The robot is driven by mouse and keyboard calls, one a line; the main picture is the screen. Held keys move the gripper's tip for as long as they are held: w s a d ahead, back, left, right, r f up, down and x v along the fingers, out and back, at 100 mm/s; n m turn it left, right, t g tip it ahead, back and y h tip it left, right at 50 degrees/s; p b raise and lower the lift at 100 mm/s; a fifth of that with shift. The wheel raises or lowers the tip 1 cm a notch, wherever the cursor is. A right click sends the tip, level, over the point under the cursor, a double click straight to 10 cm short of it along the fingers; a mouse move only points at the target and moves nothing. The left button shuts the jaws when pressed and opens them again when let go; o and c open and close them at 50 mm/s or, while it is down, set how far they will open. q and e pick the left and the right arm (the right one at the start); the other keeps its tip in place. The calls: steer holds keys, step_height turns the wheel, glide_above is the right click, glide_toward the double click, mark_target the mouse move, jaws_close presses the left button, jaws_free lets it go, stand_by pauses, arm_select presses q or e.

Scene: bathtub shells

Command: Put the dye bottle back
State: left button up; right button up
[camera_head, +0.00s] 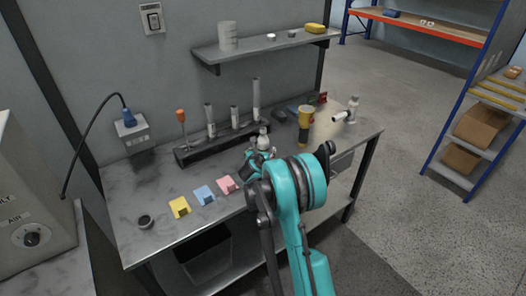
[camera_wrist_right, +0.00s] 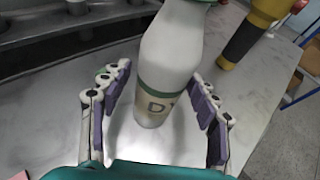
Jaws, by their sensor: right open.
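The dye bottle (camera_wrist_right: 165,75) is white with a green band and a "D" on its label. In the right wrist view it stands upright on the metal bench between the fingers of my right gripper (camera_wrist_right: 160,78). The fingers are open, one on each side, with gaps between pads and bottle. In the head view the bottle's pale top (camera_head: 263,138) shows at the right end of the dark rack (camera_head: 205,153); my right gripper (camera_head: 259,155) and arm hide its lower part. My left gripper is not in view.
The rack holds several grey cylinders and an orange-topped tool (camera_head: 181,116). A yellow-and-black item (camera_head: 304,125) stands right of the bottle. A wall shelf (camera_head: 262,47) hangs above.

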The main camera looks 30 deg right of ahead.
steer(key=shift+s+a+r, duration=0.2)
steer(key=shift+r, duration=0.1)
steer(key=s+a+r+m+g+y+p, duration=0.1)
steer(key=s+a+r+m, duration=0.35)
steer(key=s, duration=0.25)
steer(key=s+a+r+m+y+p, duration=0.1)
steer(key=s+a+r+m+y, duration=0.15)
steer(key=s+a+m, duration=0.45)
steer(key=s+a+r+m+g+y+p, duration=0.1)
steer(key=s+a+r+m, duration=0.3)
steer(key=s, duration=0.4)
steer(key=s+a+f+m+y, duration=0.1)
steer(key=s+a+m+y, duration=0.1)
steer(key=s+a+m, duration=0.3)
steer(key=s+a+m+g+y, duration=0.1)
steer(key=s+a+m+y, duration=0.1)
steer(key=s+a+m, duration=0.4)
steer(key=s+m, duration=0.1)
steer(key=s, duration=0.4)
steer(key=shift+a+f, duration=0.25)
steer(key=shift+f, duration=0.1)
